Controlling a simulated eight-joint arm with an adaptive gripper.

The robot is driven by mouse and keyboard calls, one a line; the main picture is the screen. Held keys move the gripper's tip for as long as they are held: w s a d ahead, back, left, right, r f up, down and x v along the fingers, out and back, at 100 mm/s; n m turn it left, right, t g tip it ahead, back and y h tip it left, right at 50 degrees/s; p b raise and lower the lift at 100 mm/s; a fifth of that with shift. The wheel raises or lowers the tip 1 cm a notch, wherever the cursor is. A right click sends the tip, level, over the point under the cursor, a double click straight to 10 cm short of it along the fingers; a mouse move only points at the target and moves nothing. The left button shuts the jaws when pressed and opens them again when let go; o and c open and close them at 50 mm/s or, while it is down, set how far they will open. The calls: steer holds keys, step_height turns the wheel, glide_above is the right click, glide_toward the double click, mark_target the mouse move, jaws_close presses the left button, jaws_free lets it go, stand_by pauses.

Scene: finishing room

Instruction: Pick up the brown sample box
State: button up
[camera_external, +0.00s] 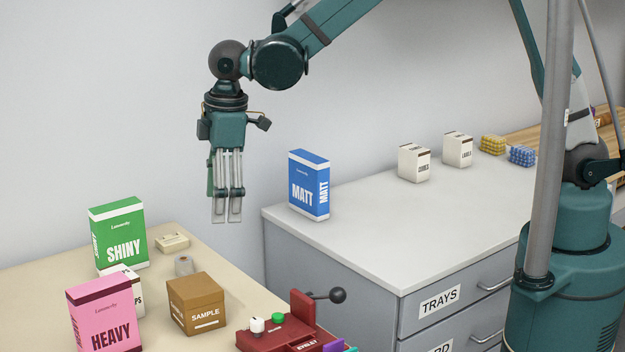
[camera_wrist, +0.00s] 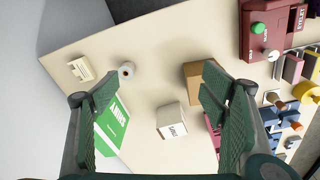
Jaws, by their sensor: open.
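The brown sample box (camera_external: 196,303) is a small cardboard cube with a "SAMPLE" label, standing on the beige table in the external view. In the wrist view the box (camera_wrist: 195,84) is partly hidden behind the right finger. My gripper (camera_external: 227,220) hangs pointing down in the external view, well above the table and apart from the box. In the wrist view its two fingers (camera_wrist: 163,100) are spread wide with nothing between them.
A pink HEAVY box (camera_external: 105,313), a green SHINY box (camera_external: 118,235) and a white box (camera_wrist: 171,121) stand near the sample box. A red eyelet press (camera_external: 290,330) is to its right. A blue MATT box (camera_external: 309,186) stands on the grey cabinet.

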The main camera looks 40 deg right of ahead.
mark_target(194, 285)
steer(key=s+a+f+n+p, duration=0.1)
steer(key=s+a+f, duration=0.1)
steer(key=a, duration=0.2)
steer(key=s+a+f, duration=0.2)
steer(key=s+a, duration=0.1)
steer(key=s+a+f+n+h+p, duration=0.1)
steer(key=s+a+f, duration=0.1)
steer(key=a, duration=0.2)
steer(key=shift+s+a+f+n+g+p, duration=0.2)
steer(key=shift+s+a+n+g+p, duration=0.1)
steer(key=shift+s+a+g+p, duration=0.1)
steer(key=shift+f, duration=1.3)
steer(key=shift+s+f, duration=0.1)
steer(key=shift+f, duration=2.5)
steer(key=c, duration=1)
